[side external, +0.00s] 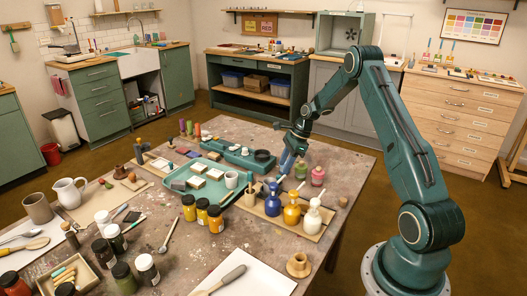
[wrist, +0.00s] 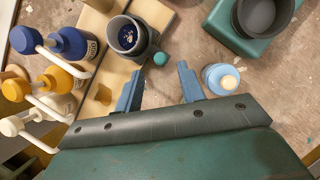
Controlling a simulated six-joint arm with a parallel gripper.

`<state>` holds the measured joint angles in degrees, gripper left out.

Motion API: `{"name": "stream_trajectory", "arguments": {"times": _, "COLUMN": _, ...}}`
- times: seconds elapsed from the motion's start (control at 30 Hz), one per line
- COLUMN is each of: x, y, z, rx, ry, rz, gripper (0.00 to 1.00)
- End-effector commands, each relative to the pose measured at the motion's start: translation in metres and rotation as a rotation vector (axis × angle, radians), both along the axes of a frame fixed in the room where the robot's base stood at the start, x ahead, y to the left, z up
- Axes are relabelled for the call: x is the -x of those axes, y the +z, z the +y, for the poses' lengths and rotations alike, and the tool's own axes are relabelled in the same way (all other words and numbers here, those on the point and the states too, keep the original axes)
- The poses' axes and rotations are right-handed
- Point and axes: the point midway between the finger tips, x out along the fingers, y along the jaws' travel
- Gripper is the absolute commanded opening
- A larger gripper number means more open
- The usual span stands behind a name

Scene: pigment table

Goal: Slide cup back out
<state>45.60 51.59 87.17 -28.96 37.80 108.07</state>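A grey cup (wrist: 113,34) with dark blue contents stands upright at the edge of the wooden board (wrist: 88,42), beside the blue pump bottle (wrist: 62,42). In the side view I cannot make the cup out clearly behind the bottles. My gripper (wrist: 158,74) is open, with two blue fingers apart and nothing between them. The cup lies just beyond the left fingertip, not between the fingers. In the side view my gripper (side external: 286,163) is low over the table behind the blue pump bottle (side external: 273,205).
Yellow (wrist: 15,88) and white (wrist: 12,125) pump bottles stand in line with the blue one. A small light-blue bottle (wrist: 213,82) stands right of the right finger. A dark bowl (wrist: 268,18) sits on a green tray (wrist: 226,32).

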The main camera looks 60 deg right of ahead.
Motion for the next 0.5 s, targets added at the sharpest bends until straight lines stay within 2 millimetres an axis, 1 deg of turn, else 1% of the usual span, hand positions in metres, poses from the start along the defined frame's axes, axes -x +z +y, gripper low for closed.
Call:
{"name": "stream_trajectory", "arguments": {"times": 0.03, "x": -0.002, "y": -0.008, "z": 0.002, "rx": -0.001, "ry": 0.001, "rz": 0.001, "gripper": 0.39}}
{"name": "stream_trajectory", "arguments": {"times": 0.2, "x": -0.008, "y": -0.026, "z": 0.008, "rx": 0.000, "ry": 0.001, "rz": 0.001, "gripper": 0.39}}
{"name": "stream_trajectory", "arguments": {"times": 0.33, "x": -0.010, "y": -0.035, "z": 0.010, "rx": 0.002, "ry": 0.001, "rz": 0.000, "gripper": 0.39}}
{"name": "stream_trajectory", "arguments": {"times": 0.5, "x": -0.012, "y": -0.039, "z": 0.011, "rx": 0.002, "ry": 0.000, "rz": -0.002, "gripper": 0.39}}
